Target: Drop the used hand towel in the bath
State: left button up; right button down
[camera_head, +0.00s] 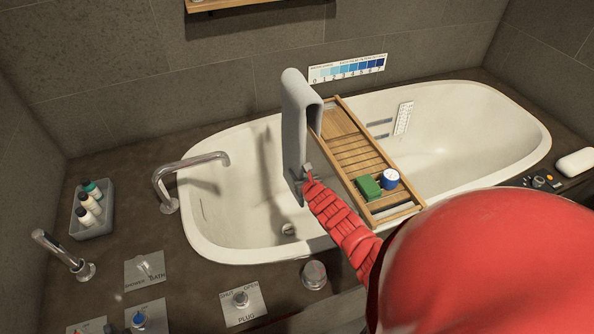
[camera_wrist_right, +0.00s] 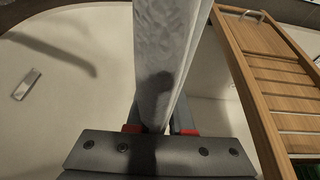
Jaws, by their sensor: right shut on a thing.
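A grey folded hand towel (camera_head: 296,125) hangs upright in my right gripper (camera_head: 303,180), over the white bath (camera_head: 225,220). The gripper is shut on the towel's lower part. In the right wrist view the towel (camera_wrist_right: 168,60) rises from between the fingers of the gripper (camera_wrist_right: 158,128), with the bath's pale inner surface (camera_wrist_right: 60,100) behind it. The towel is left of the wooden bath tray and close to it; whether they touch I cannot tell. My left gripper is in neither view.
A wooden tray (camera_head: 345,150) spans the bath, carrying a green block (camera_head: 369,187) and a blue-and-white tub (camera_head: 390,179). A tap (camera_head: 190,165) overhangs the left end. A bottle caddy (camera_head: 92,222) stands left. The bath's left part is open.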

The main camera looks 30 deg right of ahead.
notch_tip(320, 180, down, 9)
jog(key=b, duration=0.6)
jog(key=shift+r, duration=0.1)
jog(key=c, duration=0.7)
grip_release()
jog(key=shift+s, duration=0.1)
jog(key=shift+s+r, duration=0.1)
jog(key=shift+s, duration=0.4)
jog(key=shift+p+v, duration=1.3)
jog(key=shift+v, duration=6.85)
jog(key=shift+w+a+r, duration=0.15)
jog(key=shift+r, duration=0.05)
